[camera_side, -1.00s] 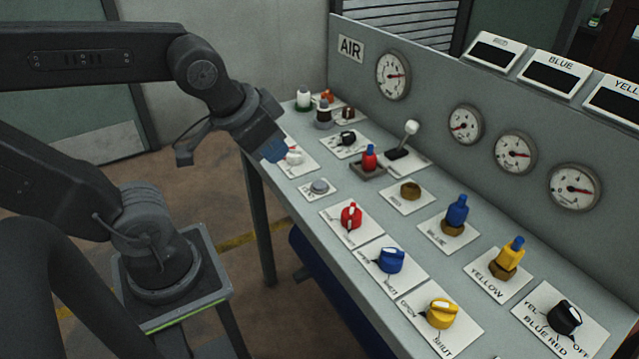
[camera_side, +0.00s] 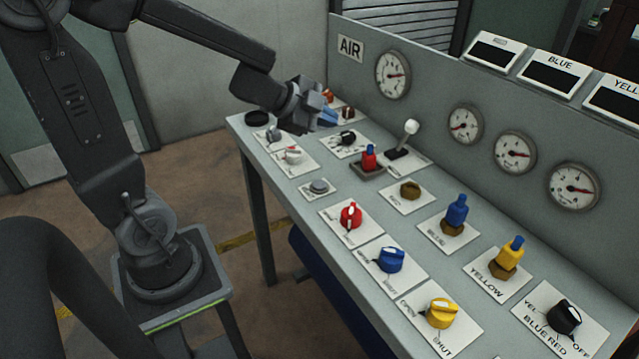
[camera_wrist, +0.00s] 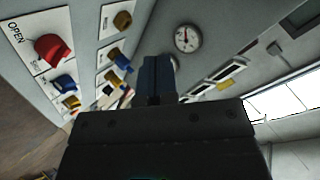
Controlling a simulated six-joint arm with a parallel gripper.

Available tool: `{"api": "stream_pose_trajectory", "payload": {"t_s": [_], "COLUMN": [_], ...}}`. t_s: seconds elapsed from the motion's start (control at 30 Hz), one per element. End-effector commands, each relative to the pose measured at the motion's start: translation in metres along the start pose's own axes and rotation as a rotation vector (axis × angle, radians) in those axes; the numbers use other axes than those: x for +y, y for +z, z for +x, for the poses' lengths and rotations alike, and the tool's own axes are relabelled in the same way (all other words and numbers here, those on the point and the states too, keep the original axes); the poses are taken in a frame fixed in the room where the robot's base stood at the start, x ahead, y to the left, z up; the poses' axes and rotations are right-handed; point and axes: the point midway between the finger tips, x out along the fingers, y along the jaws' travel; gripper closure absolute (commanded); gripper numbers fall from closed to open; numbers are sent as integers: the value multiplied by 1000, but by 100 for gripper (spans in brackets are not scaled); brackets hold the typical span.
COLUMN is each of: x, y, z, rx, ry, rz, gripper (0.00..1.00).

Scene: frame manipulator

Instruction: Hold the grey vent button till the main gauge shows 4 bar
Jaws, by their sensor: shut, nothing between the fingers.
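The grey vent button (camera_side: 319,187) is a low round cap on a small white plate near the bench's front edge. Nothing touches it in the side view, and I cannot make it out in the wrist view. The main gauge (camera_side: 393,75) is the large dial beside the AIR sign; its needle points right, but its numbers are too small to read. My gripper (camera_side: 328,118) is shut and empty, above the far end of the bench, behind and apart from the button. Its blue fingers (camera_wrist: 157,78) show together in the wrist view.
A white-topped lever (camera_side: 410,128), a red fitting (camera_side: 369,158) and a black knob (camera_side: 347,138) stand near my gripper. Red (camera_side: 351,215), blue (camera_side: 390,260) and yellow (camera_side: 441,313) knobs line the front. The upright panel (camera_side: 440,70) bounds the back.

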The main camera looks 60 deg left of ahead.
Motion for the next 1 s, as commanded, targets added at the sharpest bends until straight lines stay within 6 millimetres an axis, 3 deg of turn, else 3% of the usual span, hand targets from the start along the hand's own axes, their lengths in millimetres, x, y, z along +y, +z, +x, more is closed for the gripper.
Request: {"api": "stream_pose_trajectory", "payload": {"t_s": [0.3,0.77,1.0], "x": [28,31,45], "y": [25,28,40], "z": [8,8,20], "rx": [34,35,34], "ry": [258,278,281], "rz": [93,101,96], "gripper": [100,100,100]}}
